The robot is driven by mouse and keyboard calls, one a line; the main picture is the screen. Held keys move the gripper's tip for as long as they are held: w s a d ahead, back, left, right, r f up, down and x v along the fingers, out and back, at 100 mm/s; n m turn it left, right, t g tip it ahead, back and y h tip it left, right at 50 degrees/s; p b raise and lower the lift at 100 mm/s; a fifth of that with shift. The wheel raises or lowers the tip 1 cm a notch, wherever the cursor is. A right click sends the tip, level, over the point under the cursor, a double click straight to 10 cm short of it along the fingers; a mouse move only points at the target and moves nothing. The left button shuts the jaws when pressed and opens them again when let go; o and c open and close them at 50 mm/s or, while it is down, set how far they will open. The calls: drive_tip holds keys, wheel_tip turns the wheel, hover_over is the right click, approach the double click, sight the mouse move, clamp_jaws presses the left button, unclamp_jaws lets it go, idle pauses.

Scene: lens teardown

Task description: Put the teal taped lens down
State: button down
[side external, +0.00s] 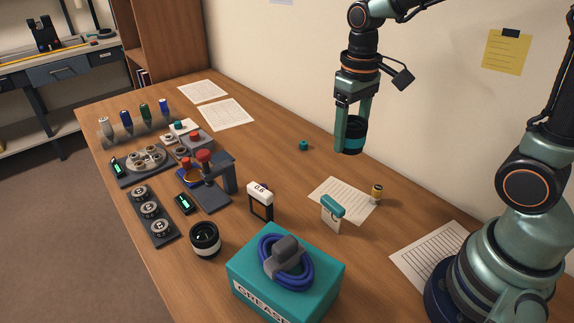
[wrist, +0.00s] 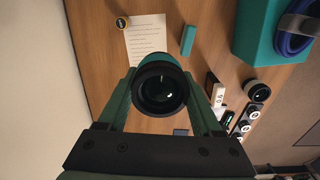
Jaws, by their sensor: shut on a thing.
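The teal taped lens (side external: 352,135) is a black barrel with a teal band. My gripper (side external: 353,128) is shut on it and holds it in the air above the back part of the wooden table. In the wrist view the lens (wrist: 160,90) sits between the two fingers, with its dark glass facing the camera. The table directly below it is partly hidden in that view. A second lens (side external: 205,239), black with a white band, stands on the table at the front.
A teal grease box (side external: 285,290) with a blue coil stands at the front. A small teal piece (side external: 304,146), a paper sheet (side external: 335,205) and a yellow-banded small container (side external: 376,192) lie near the wall. A press (side external: 215,180) and trays stand left. Bare wood lies mid-table.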

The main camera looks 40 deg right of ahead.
drive_tip(key=s+a+r+n, duration=0.2)
drive_tip(key=s+a, duration=0.2)
drive_tip(key=a, duration=0.2)
drive_tip(key=n, duration=0.1)
hover_over(340, 256)
wheel_tip(340, 256, down, 15)
drive_tip(key=shift+r, duration=0.2)
drive_tip(key=shift+f, duration=2.55)
drive_tip(key=shift+f, duration=0.1)
drive_tip(key=shift+c, duration=0.2)
unclamp_jaws()
